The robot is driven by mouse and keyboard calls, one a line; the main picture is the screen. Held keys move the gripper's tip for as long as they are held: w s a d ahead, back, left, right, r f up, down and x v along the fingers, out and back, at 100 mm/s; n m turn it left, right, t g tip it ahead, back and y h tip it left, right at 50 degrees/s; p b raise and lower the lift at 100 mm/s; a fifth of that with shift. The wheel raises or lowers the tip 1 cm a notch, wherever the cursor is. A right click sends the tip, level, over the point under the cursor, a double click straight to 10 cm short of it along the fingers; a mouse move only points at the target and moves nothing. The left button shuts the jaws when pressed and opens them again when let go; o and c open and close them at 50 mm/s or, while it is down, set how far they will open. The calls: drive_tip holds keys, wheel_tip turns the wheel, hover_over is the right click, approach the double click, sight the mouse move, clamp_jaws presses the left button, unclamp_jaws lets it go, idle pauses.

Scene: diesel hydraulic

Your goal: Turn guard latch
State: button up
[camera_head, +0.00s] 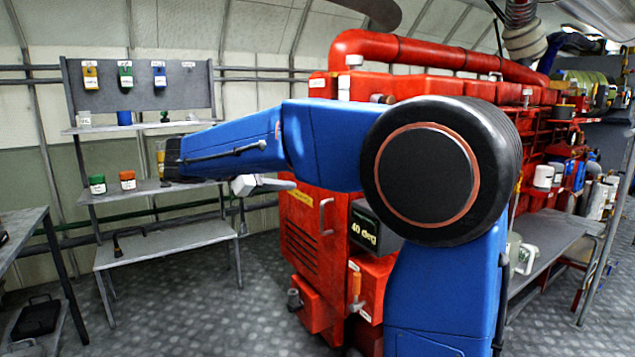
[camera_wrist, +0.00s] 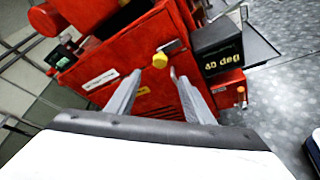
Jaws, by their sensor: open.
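A red machine (camera_head: 315,245) stands in the middle of the head view. In the wrist view its red panel (camera_wrist: 125,70) carries a yellow knob (camera_wrist: 160,60) beside a small grey part; it looks like the guard latch, but I cannot be sure. The knob is hidden behind my arm in the head view. My gripper (camera_wrist: 155,74) is open and empty, with its two grey fingers spread and the knob just beyond and between their tips. I see no contact. The gripper also shows side-on in the head view (camera_head: 275,184), near the machine's left face.
A dark box marked "40 deg" (camera_head: 375,229) juts from the machine; it also shows right of my fingers (camera_wrist: 220,48). A grey handle (camera_head: 325,216) is on the panel. A shelf rack (camera_head: 165,250) stands left. Patterned floor (camera_head: 215,310) is clear between rack and machine.

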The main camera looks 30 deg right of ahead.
drive_tip(key=x, duration=1.5)
drive_tip(key=shift+w+d+f, duration=0.15)
drive_tip(key=shift+d+f, duration=0.05)
drive_tip(key=shift+d, duration=0.1)
drive_tip(key=c, duration=1)
